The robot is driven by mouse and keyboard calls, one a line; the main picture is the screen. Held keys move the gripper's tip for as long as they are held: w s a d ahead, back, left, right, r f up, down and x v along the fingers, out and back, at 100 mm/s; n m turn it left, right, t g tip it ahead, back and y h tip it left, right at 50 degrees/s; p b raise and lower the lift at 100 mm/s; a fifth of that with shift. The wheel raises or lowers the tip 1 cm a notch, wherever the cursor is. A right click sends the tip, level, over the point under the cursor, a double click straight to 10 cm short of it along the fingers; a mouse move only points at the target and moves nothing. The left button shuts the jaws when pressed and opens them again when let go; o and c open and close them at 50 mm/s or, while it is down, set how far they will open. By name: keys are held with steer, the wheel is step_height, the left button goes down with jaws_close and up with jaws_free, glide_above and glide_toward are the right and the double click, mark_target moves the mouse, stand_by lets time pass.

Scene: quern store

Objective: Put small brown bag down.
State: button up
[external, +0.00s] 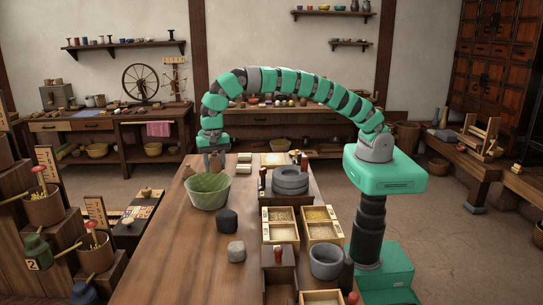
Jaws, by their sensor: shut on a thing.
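My gripper (213,162) hangs at the end of my green arm, over the far left part of the wooden table (170,262). It is shut on the small brown bag, which is too small and too covered by the fingers and the bowl rim to make out clearly. A green bowl (207,193) stands on the table just in front of and below the gripper. I cannot tell from this view whether the bag is over the bowl or behind it.
To the right are a round grey quern (290,181), grain trays (323,232) and a grey mortar (326,262). The table's left front is clear.

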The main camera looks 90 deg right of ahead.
mark_target(214, 154)
step_height(214, 154, down, 8)
steer(key=shift+f+b, duration=0.15)
steer(key=shift+b, duration=0.2)
steer(key=shift+f, duration=0.6)
steer(key=o, duration=0.7)
steer(key=shift+o, duration=0.2)
step_height(214, 154, up, 13)
steer(key=shift+r+p, duration=0.1)
steer(key=shift+p, duration=0.55)
steer(key=shift+r, duration=0.1)
